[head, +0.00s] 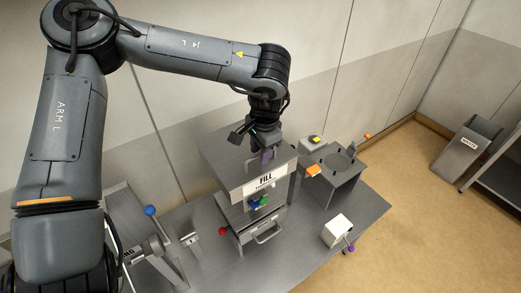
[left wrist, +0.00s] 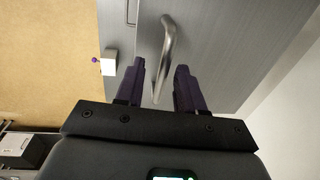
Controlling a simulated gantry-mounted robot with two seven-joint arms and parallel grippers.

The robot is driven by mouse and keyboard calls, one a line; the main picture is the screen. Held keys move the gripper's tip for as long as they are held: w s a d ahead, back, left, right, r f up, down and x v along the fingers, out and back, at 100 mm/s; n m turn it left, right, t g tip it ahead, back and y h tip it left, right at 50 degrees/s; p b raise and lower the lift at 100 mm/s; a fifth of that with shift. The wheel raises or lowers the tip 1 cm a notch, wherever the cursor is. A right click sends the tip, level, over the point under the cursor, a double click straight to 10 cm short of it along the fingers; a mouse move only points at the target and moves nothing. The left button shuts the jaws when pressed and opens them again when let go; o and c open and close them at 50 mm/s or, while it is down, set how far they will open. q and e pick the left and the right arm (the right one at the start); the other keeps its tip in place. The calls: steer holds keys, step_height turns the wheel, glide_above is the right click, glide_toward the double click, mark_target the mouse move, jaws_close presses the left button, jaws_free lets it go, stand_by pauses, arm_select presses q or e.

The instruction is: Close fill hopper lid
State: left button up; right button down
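The fill hopper (head: 262,184) is a grey box with a FILL label on the table. Its flat grey lid (head: 226,150) lies across the top; I cannot tell whether it is fully down. My left gripper (head: 260,158) is over the lid, pointing down, and partly hides the handle in the head view. In the left wrist view, the curved metal handle (left wrist: 168,40) on the lid (left wrist: 215,50) runs between the two dark fingers of my left gripper (left wrist: 160,68). The fingers are apart, with gaps beside the handle. My right gripper is not in view.
A drawer with a bar handle (head: 267,234) is under the hopper. Right of it stand an orange-tabbed stand (head: 338,164) and a white box (head: 336,230). Blue (head: 150,211) and red (head: 223,231) knobs are at left. A grey bin (head: 467,150) stands on the floor.

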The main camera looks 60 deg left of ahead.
arm_select(q)
steer(key=shift+r, duration=0.45)
step_height(320, 180, up, 10)
steer(key=d+b, duration=0.1)
steer(key=b, duration=0.1)
steer(key=shift+d+b, duration=0.2)
steer(key=shift+b, duration=0.15)
steer(key=shift+f, duration=0.1)
